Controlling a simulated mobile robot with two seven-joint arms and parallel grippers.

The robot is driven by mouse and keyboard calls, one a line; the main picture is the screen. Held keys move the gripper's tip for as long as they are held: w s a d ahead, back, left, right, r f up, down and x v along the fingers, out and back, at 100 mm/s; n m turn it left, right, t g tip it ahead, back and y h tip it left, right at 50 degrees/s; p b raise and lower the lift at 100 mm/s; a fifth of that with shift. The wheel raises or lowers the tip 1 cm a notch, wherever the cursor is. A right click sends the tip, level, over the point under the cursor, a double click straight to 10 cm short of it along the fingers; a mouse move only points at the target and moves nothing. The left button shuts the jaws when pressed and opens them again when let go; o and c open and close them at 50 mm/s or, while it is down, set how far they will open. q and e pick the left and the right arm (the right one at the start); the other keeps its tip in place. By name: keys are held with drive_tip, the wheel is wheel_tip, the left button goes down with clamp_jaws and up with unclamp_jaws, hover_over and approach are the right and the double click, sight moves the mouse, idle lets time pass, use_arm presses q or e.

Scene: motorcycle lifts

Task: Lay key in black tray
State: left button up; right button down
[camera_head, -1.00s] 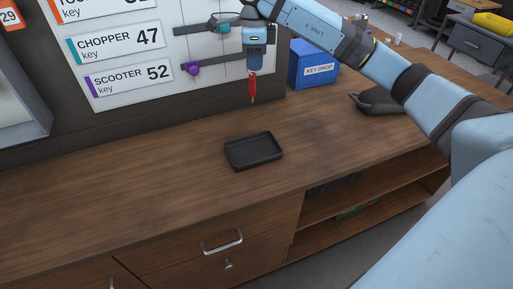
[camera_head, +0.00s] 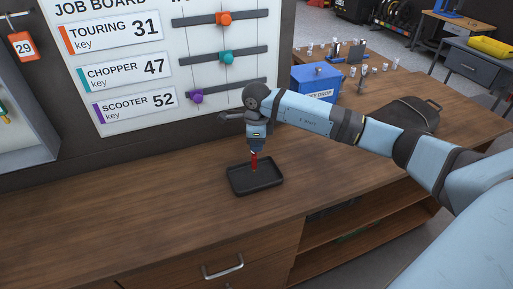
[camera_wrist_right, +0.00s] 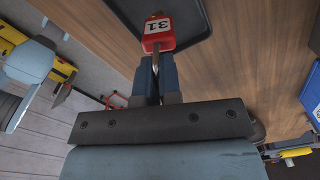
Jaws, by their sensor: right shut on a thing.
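The black tray (camera_head: 240,186) lies on the wooden counter below my right gripper, and part of it shows at the top of the right wrist view (camera_wrist_right: 196,32). My right gripper (camera_head: 255,149) points down, shut on the key, which carries a red tag (camera_head: 254,162). In the right wrist view the tag (camera_wrist_right: 157,41) has a white label reading 31, and metal shows between the fingers (camera_wrist_right: 155,78). The tag hangs over the tray; I cannot tell whether it touches the tray floor. My left gripper is out of view.
A blue key drop box (camera_head: 316,82) stands behind and right of the tray. A dark bag-like item (camera_head: 410,115) lies farther right. The job board (camera_head: 130,60) is on the wall behind. The counter (camera_head: 130,215) left of the tray is clear.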

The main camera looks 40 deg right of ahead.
sight(254, 157)
wheel_tip(254, 157, down, 2)
drive_tip(key=shift+f, duration=0.2)
drive_tip(key=shift+f, duration=0.15)
drive_tip(key=c, duration=1.3)
unclamp_jaws()
